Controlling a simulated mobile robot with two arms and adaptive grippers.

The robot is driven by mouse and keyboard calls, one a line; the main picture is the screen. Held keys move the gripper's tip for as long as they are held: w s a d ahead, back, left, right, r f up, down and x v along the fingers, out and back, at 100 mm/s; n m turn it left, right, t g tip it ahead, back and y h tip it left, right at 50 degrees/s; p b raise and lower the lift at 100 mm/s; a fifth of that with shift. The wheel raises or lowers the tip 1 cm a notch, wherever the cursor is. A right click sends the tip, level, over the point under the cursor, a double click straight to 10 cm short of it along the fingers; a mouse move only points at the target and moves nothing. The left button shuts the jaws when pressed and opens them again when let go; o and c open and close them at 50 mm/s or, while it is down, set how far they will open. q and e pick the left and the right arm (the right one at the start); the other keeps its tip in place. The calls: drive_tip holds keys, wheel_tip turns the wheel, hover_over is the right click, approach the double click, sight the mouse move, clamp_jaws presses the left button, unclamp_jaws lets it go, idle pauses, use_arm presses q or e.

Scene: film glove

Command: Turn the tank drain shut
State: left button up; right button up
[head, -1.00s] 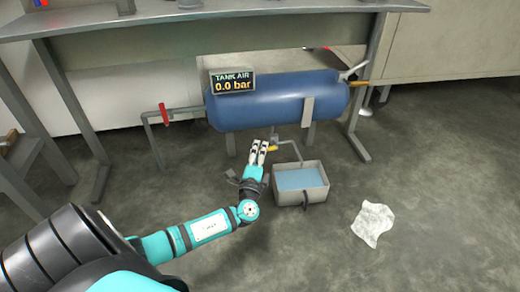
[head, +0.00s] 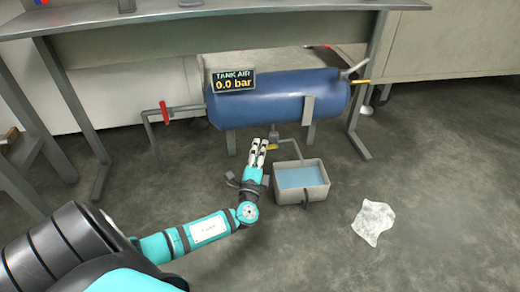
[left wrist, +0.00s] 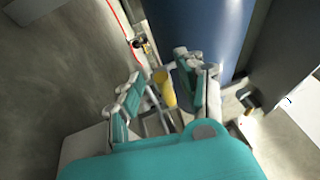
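The blue tank (head: 275,98) lies on legs under the bench, with a sign (head: 234,81) reading "TANK AIR 0.0 bar". The drain's small yellow handle (head: 272,147) is on thin pipework below the tank. My left gripper (head: 260,147) reaches up beside it, close to the handle. In the left wrist view the fingers (left wrist: 162,82) stand apart, and the yellow handle (left wrist: 165,90) shows between them. I cannot tell whether either finger touches it. Part of the drain pipe is hidden behind the fingers. My right gripper is out of view.
A grey bin (head: 320,193) with blue contents stands right of my gripper, below the drain pipe. A red-handled valve (head: 163,112) is on the left pipe, and another yellow handle (head: 360,82) is at the tank's right end. A crumpled white sheet (head: 373,222) lies on open floor.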

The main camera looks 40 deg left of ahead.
use_arm(q)
drive_tip(key=v, duration=1.1)
